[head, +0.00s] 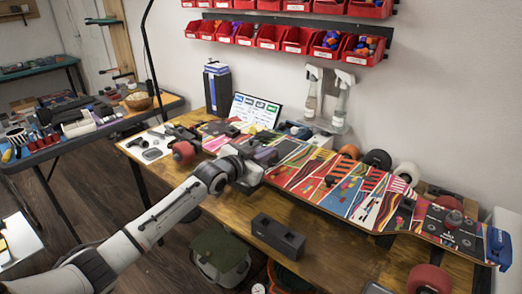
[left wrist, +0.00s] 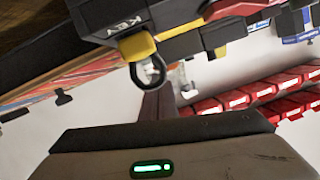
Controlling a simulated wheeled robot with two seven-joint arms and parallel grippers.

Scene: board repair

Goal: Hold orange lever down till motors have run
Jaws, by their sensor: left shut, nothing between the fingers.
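The long board (head: 335,187) with a bright striped pattern lies across the wooden bench. My left gripper (head: 264,157) is at the board's left part, low over it. Its shut, empty fingers (left wrist: 157,105) also show in the left wrist view. In that view, a dark unit marked KEY (left wrist: 122,22) is just beyond the fingers, with a yellow-orange piece (left wrist: 138,46) and a dark ring (left wrist: 150,70) beside it. I cannot tell whether the yellow-orange piece is the lever, or whether my fingers touch it. The motors cannot be made out. My right gripper is out of view.
A black block (head: 278,235) sits at the bench's front. Red bins (head: 270,37) hang on the wall behind. A dark box (head: 217,88) and a sign (head: 254,110) stand at the back. Wheels (head: 377,159) lie behind the board. A second table (head: 75,140) is at left.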

